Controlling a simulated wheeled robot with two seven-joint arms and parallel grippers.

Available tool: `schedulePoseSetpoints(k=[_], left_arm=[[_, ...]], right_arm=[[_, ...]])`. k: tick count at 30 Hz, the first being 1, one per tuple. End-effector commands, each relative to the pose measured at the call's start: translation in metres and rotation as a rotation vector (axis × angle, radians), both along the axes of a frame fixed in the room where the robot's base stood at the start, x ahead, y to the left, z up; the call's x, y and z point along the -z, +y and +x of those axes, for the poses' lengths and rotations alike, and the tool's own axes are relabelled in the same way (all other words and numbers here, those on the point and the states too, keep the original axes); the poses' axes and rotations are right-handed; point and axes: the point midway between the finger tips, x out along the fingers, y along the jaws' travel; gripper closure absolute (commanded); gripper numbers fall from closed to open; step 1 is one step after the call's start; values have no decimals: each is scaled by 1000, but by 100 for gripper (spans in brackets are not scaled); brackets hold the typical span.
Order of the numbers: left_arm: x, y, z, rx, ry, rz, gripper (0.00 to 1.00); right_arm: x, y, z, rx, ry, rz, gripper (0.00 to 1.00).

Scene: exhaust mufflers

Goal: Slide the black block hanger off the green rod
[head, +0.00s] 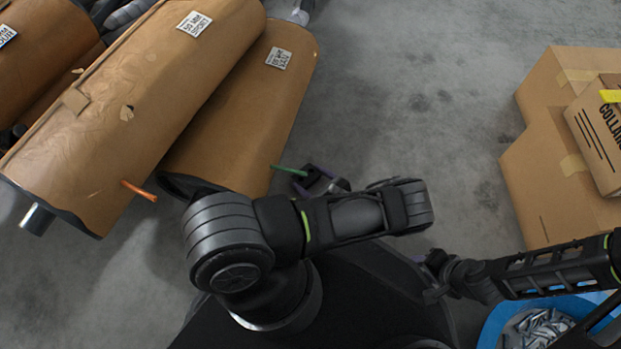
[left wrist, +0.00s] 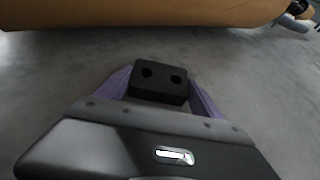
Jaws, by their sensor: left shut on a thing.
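The black block hanger (left wrist: 158,82) is a small dark block with two round holes. In the left wrist view it sits between the purple fingers of my left gripper (left wrist: 159,88), which is shut on it. In the head view my left gripper (head: 318,180) is by the free end of the green rod (head: 289,170), partly hidden by my own arm. No rod shows in the block's holes in the left wrist view. Whether block and rod still touch cannot be told. My right gripper cannot be made out.
A second brown muffler (head: 135,100) with an orange rod (head: 139,191) lies to the left. Cardboard boxes (head: 565,150) stand at the right. A blue bin (head: 492,328) is at the lower right. The grey floor (head: 430,90) between mufflers and boxes is clear.

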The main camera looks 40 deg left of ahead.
Motion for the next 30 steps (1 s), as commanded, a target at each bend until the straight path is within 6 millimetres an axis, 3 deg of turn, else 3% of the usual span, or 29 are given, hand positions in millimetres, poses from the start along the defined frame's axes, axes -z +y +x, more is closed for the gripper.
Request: schedulePoseSetpoints(k=[9, 30], left_arm=[[0, 0, 0, 0, 0, 0, 65], [-3, -3, 1, 1, -1, 0, 65]], right_arm=[[0, 0, 0, 0, 0, 0, 64], [0, 0, 0, 0, 0, 0, 64]])
